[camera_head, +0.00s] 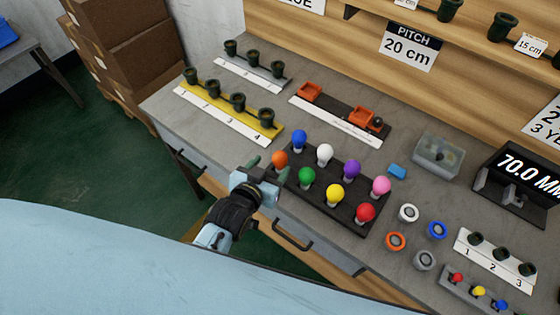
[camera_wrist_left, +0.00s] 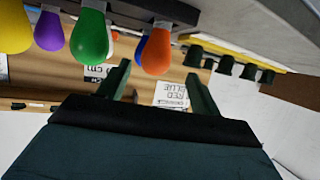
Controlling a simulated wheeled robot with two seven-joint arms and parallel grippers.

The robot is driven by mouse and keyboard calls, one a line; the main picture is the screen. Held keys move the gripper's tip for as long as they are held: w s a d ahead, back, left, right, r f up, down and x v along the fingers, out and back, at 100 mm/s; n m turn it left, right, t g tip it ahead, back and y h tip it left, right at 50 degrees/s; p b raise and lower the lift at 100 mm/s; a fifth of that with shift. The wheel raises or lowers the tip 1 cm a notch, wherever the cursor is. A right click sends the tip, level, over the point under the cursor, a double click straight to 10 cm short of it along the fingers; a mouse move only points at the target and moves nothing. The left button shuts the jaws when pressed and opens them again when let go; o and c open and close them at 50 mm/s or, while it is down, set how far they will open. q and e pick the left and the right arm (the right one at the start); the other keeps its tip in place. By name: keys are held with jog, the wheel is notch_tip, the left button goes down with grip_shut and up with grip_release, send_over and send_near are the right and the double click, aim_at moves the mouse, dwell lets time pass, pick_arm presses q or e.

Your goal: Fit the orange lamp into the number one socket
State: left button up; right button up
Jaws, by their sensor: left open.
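The orange lamp (camera_head: 280,159) stands at the left end of the dark lamp rack (camera_head: 318,208); it also shows in the left wrist view (camera_wrist_left: 156,52). My left gripper (camera_head: 265,168) is open at the rack's left edge, close to the orange lamp. In the left wrist view its two fingers (camera_wrist_left: 160,84) are apart with nothing between them, the orange lamp just beyond. The yellow strip (camera_head: 222,115) carries a row of dark green sockets with numbered labels; the socket by label 1 (camera_head: 191,76) is at its left end and looks empty. My right gripper is not in view.
Blue, white, green, purple, yellow, pink and red lamps crowd the rack. A second socket strip (camera_head: 247,75) stands behind the yellow one. Another strip (camera_head: 495,262), labelled 1 to 3, is at the right. Orange holders (camera_head: 310,91) and a clear box (camera_head: 438,157) stand farther back.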

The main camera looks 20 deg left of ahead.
aim_at(283, 155)
pick_arm(q)
jog(key=x, duration=0.2)
jog(key=b+x, duration=0.1)
jog(key=x, duration=0.4)
jog(key=shift+w+d+f, duration=0.15)
jog(key=shift+w+d, duration=0.2)
jog(key=shift+d, duration=0.05)
jog(key=c, duration=1)
